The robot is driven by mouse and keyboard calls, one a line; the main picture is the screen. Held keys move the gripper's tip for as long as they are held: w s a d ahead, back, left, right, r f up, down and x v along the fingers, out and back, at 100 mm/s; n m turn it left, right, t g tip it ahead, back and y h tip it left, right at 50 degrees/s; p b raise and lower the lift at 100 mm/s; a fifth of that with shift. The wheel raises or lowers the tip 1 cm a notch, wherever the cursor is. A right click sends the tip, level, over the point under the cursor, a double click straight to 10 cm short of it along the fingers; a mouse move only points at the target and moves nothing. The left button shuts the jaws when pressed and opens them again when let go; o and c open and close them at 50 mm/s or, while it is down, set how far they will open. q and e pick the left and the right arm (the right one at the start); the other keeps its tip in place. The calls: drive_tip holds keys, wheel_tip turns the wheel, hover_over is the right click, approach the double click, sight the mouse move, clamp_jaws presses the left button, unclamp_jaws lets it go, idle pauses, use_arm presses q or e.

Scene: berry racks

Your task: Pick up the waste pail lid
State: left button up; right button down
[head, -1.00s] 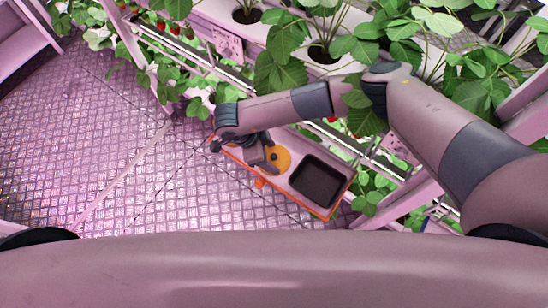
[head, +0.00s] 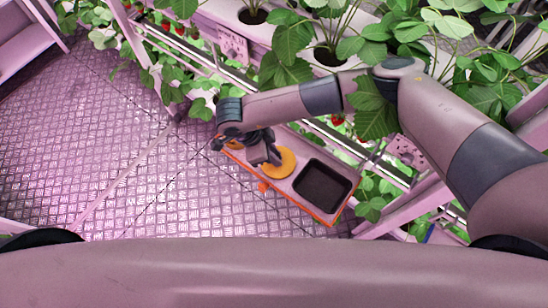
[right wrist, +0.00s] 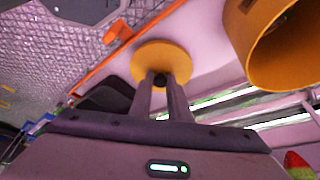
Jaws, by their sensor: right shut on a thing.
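The waste pail lid (head: 284,166) is a flat yellow-orange disc over the light, orange-edged tray (head: 330,222). In the right wrist view the lid (right wrist: 160,50) shows a small dark knob (right wrist: 160,80) at its middle. My right gripper (head: 272,158) is shut on this knob, with one finger on each side, as the right wrist view (right wrist: 160,85) shows. I cannot tell whether the lid touches the tray. The yellow-orange pail (right wrist: 265,50) stands open beside the lid in the right wrist view. In the head view my wrist mostly covers it. My left gripper is out of view.
A black square bin (head: 322,186) sits in the tray, right of the lid. Strawberry plants (head: 285,65) in white rack troughs hang close behind and above my right arm. The patterned floor (head: 110,130) to the left is clear.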

use_arm(q)
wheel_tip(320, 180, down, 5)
drive_tip(key=b, duration=0.4)
use_arm(e)
drive_tip(key=s+d+r, duration=0.7)
drive_tip(key=d+r, duration=0.1)
drive_tip(key=d, duration=0.1)
drive_tip(key=shift+r, duration=0.35)
